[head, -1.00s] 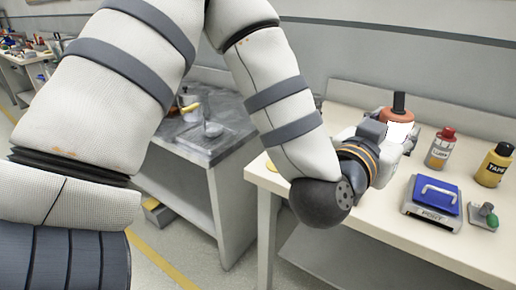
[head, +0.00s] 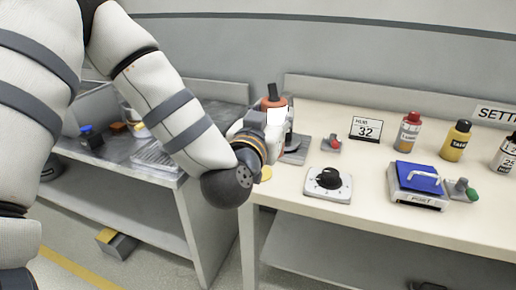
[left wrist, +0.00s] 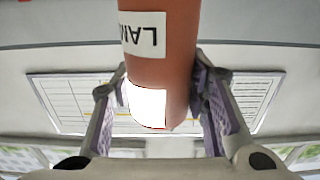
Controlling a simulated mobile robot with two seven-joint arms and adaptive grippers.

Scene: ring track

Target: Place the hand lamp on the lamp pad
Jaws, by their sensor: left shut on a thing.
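The hand lamp (head: 271,103) is an orange-red cylinder with a black top and a white patch. In the left wrist view the lamp (left wrist: 160,70) fills the middle and carries a label. My left gripper (head: 268,116) is shut on it, one finger on each side. They are over the left end of the cream table. A flat grey plate (head: 296,158) shows just right of the gripper, and a yellow disc (head: 265,174) lies partly hidden by my wrist. I cannot tell which is the lamp pad, nor whether the lamp touches anything below.
Right of the gripper stand a dial box (head: 328,185), a small red-knobbed piece (head: 333,142), a card reading 32 (head: 366,128), several bottles (head: 408,133) and a blue-topped device (head: 418,178).

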